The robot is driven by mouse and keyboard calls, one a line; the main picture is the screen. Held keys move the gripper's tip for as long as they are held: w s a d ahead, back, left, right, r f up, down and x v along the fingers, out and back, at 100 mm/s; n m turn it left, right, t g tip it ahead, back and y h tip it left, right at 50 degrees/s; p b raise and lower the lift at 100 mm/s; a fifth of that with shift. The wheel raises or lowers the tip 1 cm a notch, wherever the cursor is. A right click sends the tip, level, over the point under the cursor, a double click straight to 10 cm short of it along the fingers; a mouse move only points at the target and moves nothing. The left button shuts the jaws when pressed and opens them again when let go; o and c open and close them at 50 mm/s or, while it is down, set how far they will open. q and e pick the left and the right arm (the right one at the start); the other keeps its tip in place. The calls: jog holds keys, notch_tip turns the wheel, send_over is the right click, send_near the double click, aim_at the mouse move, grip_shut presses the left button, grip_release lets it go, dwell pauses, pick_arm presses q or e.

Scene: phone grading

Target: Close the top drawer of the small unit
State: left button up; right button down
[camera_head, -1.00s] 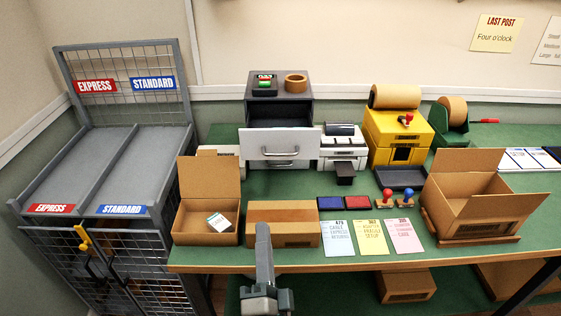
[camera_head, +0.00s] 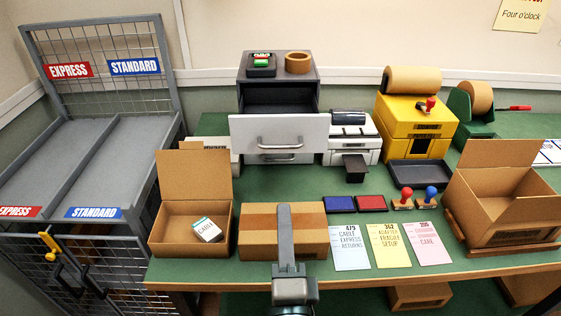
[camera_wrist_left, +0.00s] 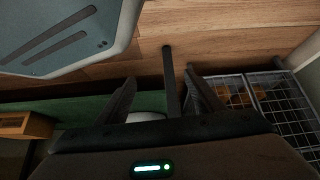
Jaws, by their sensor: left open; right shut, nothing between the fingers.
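The small dark grey unit (camera_head: 245,72) stands at the back of the green bench. Its top drawer (camera_head: 250,135) is pulled out, with a pale front and a silver handle; the dark inside shows behind the front. A lower drawer (camera_head: 255,158) sits beneath it, partly hidden by the top drawer's front. My right gripper (camera_head: 284,208) is shut and empty, in front of the drawer and apart from it, overlapping the taped cardboard box (camera_head: 255,225) in the picture. My left gripper (camera_wrist_left: 162,82) is open and shows only in the left wrist view, above the floor.
A black device and a tape roll (camera_head: 298,62) sit on the unit. A white printer (camera_head: 352,135) stands close at its right. An open box (camera_head: 165,230) is at front left, and the yellow machine (camera_head: 410,125) is farther right. Bare green bench lies before the drawer.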

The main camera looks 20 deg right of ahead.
jog(key=p, duration=0.3)
send_near(280, 138)
jog(key=w+r, duration=0.1)
jog(key=w, duration=0.2)
pick_arm(q)
jog(key=s+a+f+g, duration=0.1)
jog(key=s+a, duration=0.1)
jog(key=s, duration=0.3)
jog(key=s+a+f+g+y, duration=0.1)
jog(key=s+a+f+g, duration=0.1)
jog(key=s, duration=0.4)
jog(key=shift+a+f, duration=0.2)
jog(key=shift+a, duration=0.1)
pick_arm(e)
jog(key=shift+s+d, duration=0.15)
jog(key=shift+d, duration=0.15)
pick_arm(q)
jog(key=shift+w+r, duration=0.1)
jog(key=shift+w, duration=0.3)
